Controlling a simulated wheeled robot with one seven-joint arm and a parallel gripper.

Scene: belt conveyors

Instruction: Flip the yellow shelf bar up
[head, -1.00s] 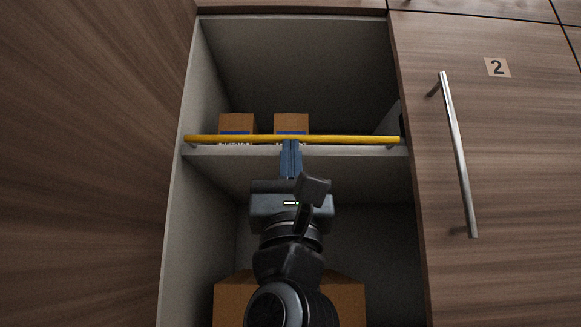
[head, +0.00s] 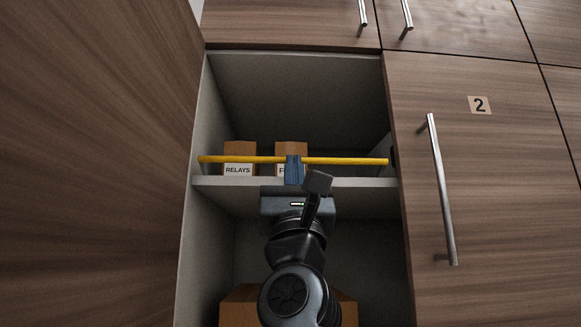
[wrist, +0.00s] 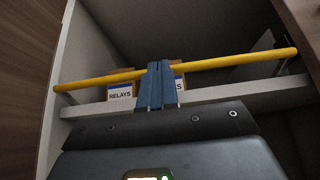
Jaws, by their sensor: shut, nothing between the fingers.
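The yellow shelf bar (head: 340,161) runs level across the open compartment, a little above the front edge of the shelf. It crosses in front of the boxes, over their label tops. It also spans the wrist view (wrist: 225,62). My gripper (head: 293,158) is shut and empty, its blue fingers pointing up in front of the bar near its middle. In the wrist view the fingertips (wrist: 158,64) overlap the bar and hide a short piece of it. I cannot tell whether they touch it.
On the shelf (head: 360,183) stand a RELAYS box (head: 239,150) and a second box (head: 291,148), its label partly hidden. A larger box (head: 240,310) sits below. A wood panel (head: 90,160) closes the left; door 2 (head: 480,180) stands at the right.

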